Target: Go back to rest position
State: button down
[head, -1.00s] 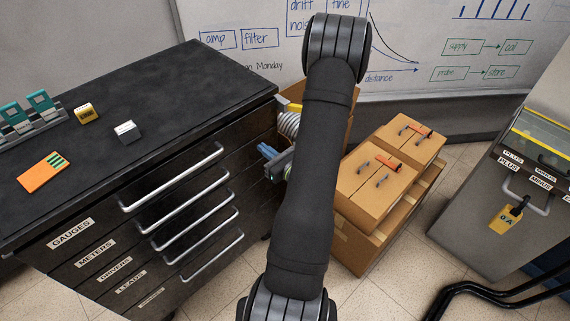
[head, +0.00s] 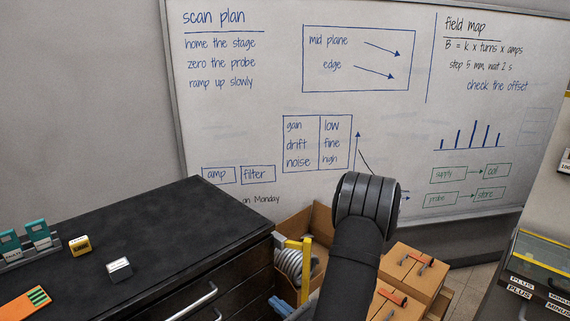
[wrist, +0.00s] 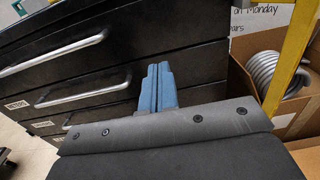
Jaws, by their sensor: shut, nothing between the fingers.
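My gripper (wrist: 158,90) has blue fingers that show in the middle of the wrist view, pressed together with nothing between them. Beyond them are the dark drawer fronts of the black cabinet, which look apart from the fingers. In the head view only a bit of my gripper (head: 281,306) shows low in the picture, left of my dark arm link. The arm link hides part of the floor and boxes behind it.
The black cabinet (head: 120,235) with bar handles (wrist: 60,55) stands left. An open cardboard box (head: 317,225) with a grey coiled hose (head: 290,266) and a yellow frame (head: 305,262) is behind my arm. Cardboard boxes (head: 415,268) stand right. A whiteboard (head: 250,110) covers the back wall.

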aim_at(240, 272)
jog(key=x, duration=1.4)
jog(key=shift+d, duration=0.1)
jog(key=v, duration=1.4)
jog(key=shift+x, duration=7.05)
